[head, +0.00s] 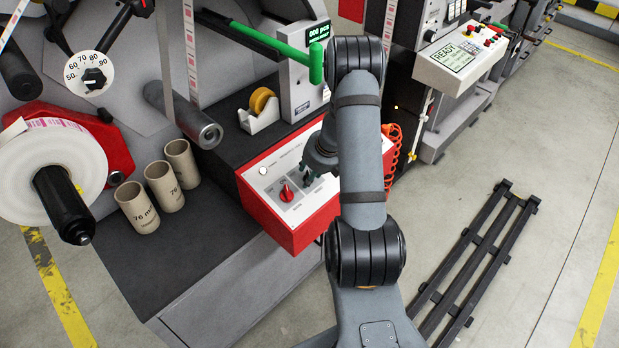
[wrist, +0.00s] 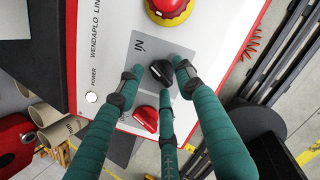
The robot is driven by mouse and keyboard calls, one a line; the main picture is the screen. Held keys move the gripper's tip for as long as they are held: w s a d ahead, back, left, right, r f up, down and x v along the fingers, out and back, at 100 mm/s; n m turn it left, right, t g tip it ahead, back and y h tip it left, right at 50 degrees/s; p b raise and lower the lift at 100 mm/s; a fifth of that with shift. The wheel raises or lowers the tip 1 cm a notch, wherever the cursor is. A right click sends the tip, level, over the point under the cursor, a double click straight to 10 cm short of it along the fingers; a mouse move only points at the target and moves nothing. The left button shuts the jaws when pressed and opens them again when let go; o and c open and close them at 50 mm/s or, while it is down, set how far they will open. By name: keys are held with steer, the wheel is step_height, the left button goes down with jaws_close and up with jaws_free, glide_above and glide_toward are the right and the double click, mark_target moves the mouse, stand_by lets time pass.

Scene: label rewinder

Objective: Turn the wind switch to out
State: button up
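The wind switch is a black rotary knob (wrist: 161,72) on a grey plate of the white control panel, in the wrist view. The letters "IN" show on the plate beside it; no "OUT" label is readable, and fingers cover part of the plate. In the head view my gripper (head: 318,165) is low over the red-sided control box (head: 290,242), largely hiding the knob.
A red rotary knob (wrist: 145,118) sits close beside the black one, near the fingers. A red emergency button (wrist: 170,8) is at the panel's top in the wrist view.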

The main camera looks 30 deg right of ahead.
steer(key=shift+w+a+f, duration=0.1)
steer(key=shift+f, duration=0.2)
steer(key=shift+c, duration=0.2)
steer(key=c, duration=0.8)
jaws_close()
